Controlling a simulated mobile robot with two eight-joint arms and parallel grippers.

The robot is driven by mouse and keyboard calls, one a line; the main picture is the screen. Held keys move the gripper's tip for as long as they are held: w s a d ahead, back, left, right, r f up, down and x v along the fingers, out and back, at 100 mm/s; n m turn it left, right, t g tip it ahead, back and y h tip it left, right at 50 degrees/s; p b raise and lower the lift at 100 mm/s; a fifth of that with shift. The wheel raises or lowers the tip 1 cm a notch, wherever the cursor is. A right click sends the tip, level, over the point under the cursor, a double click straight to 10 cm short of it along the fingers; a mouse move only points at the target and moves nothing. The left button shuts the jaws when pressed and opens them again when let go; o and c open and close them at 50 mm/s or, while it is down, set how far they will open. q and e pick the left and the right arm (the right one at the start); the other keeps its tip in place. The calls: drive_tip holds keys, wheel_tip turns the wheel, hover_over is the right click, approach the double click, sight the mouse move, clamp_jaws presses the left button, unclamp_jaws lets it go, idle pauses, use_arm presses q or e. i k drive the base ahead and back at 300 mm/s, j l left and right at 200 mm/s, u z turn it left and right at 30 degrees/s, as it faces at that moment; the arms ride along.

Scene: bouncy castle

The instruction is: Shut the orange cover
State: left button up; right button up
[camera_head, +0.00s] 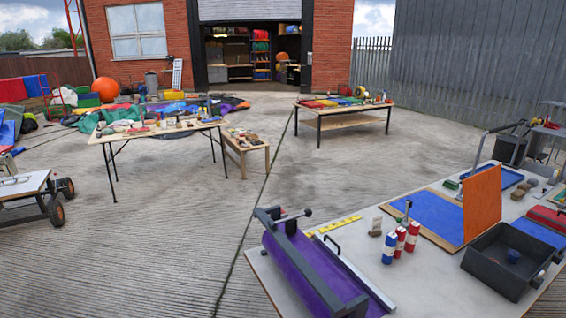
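The orange cover (482,206) is a flat panel standing close to upright on the grey table at the right. Its lower edge meets the right side of a flat blue panel with a light wooden border (428,215). The blue surface is mostly bare, with a small bottle (407,213) at its near left edge. Neither of my grippers is in view.
On the same table (340,231), a black bin (510,262) stands right of the cover. Red and blue canisters (401,241) stand in front of the blue panel. A purple roller device (312,270) is at the near left. Open concrete lies beyond.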

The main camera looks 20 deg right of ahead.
sight(482, 193)
drive_tip(key=i+j+z, duration=0.15)
drive_tip(key=z, duration=0.3)
drive_tip(key=i+j+z, duration=0.2)
drive_tip(key=z, duration=0.25)
drive_tip(key=i+j+z, duration=0.15)
drive_tip(key=j+z, duration=0.15)
drive_tip(key=z, duration=0.15)
drive_tip(key=i+j+z, duration=0.15)
drive_tip(key=j+z, duration=0.15)
drive_tip(key=i+j+z, duration=0.1)
drive_tip(key=j+z, duration=0.85)
drive_tip(key=j, duration=0.2)
drive_tip(key=j+z, duration=0.3)
drive_tip(key=j, duration=0.2)
drive_tip(key=j+z, duration=0.1)
drive_tip(key=j, duration=0.35)
drive_tip(key=k+j+z, duration=0.15)
drive_tip(key=j, duration=0.25)
